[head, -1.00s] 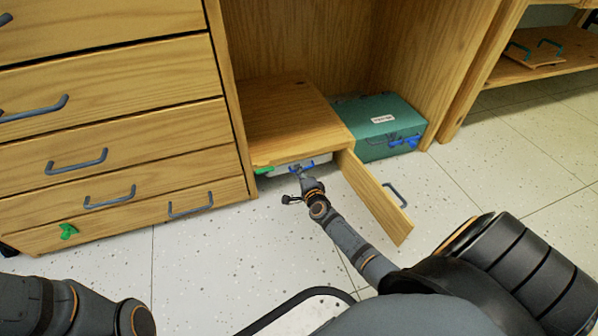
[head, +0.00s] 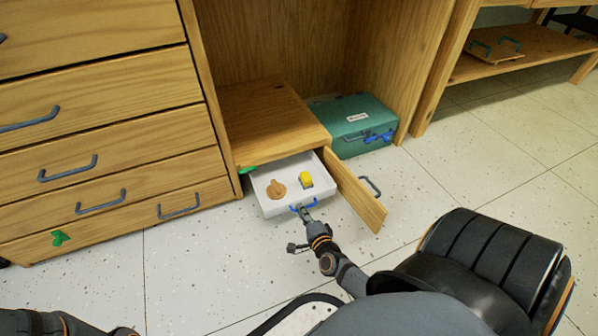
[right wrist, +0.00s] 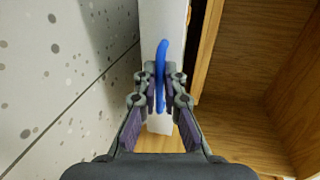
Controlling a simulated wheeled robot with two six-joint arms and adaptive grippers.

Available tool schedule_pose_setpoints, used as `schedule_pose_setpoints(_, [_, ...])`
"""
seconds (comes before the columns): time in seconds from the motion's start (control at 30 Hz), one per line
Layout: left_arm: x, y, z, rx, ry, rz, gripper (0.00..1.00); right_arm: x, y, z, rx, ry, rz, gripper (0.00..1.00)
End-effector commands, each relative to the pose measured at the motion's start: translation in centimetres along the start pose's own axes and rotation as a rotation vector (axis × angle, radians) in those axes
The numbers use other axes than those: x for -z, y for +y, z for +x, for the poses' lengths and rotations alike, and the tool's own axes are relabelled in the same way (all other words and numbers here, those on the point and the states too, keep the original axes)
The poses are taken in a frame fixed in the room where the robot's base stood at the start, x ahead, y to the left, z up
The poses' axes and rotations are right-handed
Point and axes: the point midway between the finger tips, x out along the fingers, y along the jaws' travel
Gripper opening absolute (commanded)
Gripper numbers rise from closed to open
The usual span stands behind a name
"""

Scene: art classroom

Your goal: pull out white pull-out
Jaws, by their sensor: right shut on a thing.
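The white pull-out (head: 272,200) is a shallow tray drawn partly out of the low wooden cabinet (head: 268,112), just above the floor. A brown round thing (head: 275,190) and a small yellow thing (head: 306,179) lie in it. Its blue handle (head: 293,209) is on the front. My right gripper (head: 304,207) is shut on this handle. In the right wrist view the fingers (right wrist: 160,88) close on both sides of the blue handle (right wrist: 162,55), against the white front (right wrist: 155,18). My left gripper is out of view; only part of my left arm shows at the lower left.
An open wooden door (head: 355,193) with a grey handle stands just right of the pull-out. A teal case (head: 352,122) sits behind it on the floor. Wooden drawers (head: 95,160) stand at the left. Speckled floor (head: 200,265) in front is clear.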

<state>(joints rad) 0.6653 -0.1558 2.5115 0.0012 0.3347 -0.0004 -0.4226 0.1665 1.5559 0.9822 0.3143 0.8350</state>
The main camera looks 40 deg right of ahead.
Motion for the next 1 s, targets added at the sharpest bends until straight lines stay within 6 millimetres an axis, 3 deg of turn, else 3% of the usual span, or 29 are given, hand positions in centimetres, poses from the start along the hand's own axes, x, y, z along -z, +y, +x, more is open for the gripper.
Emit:
schedule_pose_setpoints(0.63, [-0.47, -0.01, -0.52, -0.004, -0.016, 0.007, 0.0, 0.0, 0.23, -0.96, 0.0, 0.0, 0.0, 0.0])
schedule_pose_setpoints(0.67, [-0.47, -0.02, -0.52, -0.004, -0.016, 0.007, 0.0, 0.0, 0.23, -0.96, 0.0, 0.0, 0.0, 0.1])
schedule_pose_setpoints(0.8, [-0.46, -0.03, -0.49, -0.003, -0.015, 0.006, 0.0, 0.0, 0.21, -0.95, 0.0, 0.0, 0.0, 0.29])
schedule_pose_setpoints(1.0, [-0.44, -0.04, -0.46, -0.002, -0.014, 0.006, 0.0, 0.0, 0.2, -0.94, 0.0, 0.0, 0.0, 0.31])
